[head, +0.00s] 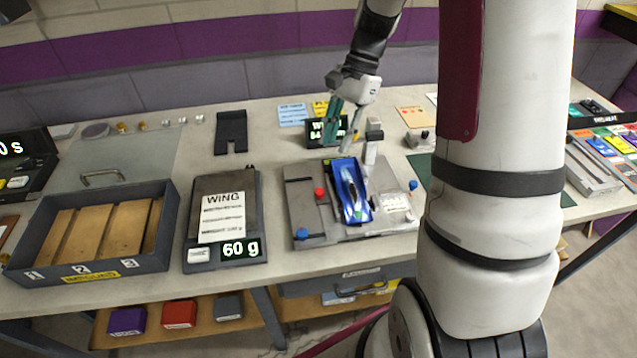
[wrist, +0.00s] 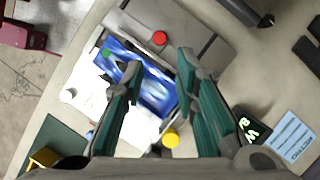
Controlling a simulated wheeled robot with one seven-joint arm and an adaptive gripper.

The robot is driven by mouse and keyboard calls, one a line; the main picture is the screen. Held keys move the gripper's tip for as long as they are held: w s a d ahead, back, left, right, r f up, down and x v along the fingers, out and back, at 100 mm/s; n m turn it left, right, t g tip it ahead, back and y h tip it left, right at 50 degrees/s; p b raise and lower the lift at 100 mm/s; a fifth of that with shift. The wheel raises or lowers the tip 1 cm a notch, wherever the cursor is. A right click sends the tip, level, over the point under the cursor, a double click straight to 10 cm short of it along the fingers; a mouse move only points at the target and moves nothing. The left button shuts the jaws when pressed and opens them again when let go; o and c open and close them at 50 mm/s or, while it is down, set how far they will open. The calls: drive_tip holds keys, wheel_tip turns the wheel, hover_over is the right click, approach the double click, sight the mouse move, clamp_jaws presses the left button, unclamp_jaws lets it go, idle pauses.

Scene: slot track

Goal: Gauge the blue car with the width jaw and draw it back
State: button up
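The blue car (head: 349,190) lies on a grey gauge fixture (head: 305,215) on the bench; its blue body also shows in the wrist view (wrist: 150,88). The fixture has a red knob (head: 319,193) left of the car, and blue knobs at its front left (head: 302,234) and right (head: 412,184). In the wrist view the red knob (wrist: 159,38) and a yellow knob (wrist: 170,139) lie on opposite sides of the car. I cannot tell which piece is the width jaw. My gripper (wrist: 160,68) is open above the fixture, its teal fingers apart; nothing shows held.
A dark display (head: 326,134) stands behind the fixture, partly hidden. To the left are a scale (head: 222,205) reading 60 g and an open drawer box (head: 85,270) with wooden blocks.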

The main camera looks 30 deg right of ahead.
sight(320, 191)
drive_tip(key=p+x, duration=0.1)
drive_tip(key=x, duration=1.2)
drive_tip(key=shift+d, duration=0.1)
drive_tip(key=shift+c, duration=0.4)
clamp_jaws()
